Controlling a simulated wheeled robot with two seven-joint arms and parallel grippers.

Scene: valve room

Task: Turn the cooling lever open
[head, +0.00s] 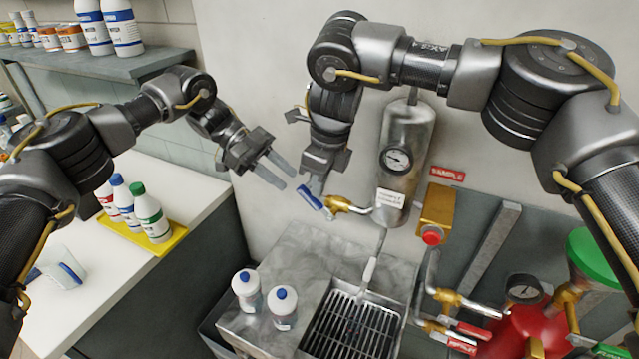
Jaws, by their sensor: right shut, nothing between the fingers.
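The cooling lever (310,197) is a short blue handle on a brass valve (345,205), left of the steel cylinder with a gauge (405,150). The handle slants from upper left down to lower right. My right gripper (316,185) comes down from above with its fingertips right at the handle. Its fingers are together with nothing between them; whether they touch the handle I cannot tell. My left gripper (277,172) is left of the lever, its two fingers apart and empty, pointing towards the lever.
A red button on a brass block (433,236) sits right of the cylinder. Two blue-capped bottles (283,308) stand on the steel sink unit (290,262) by a drain grate (350,335). Several bottles stand on a yellow tray (176,238) at left. Red and green equipment fills the lower right.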

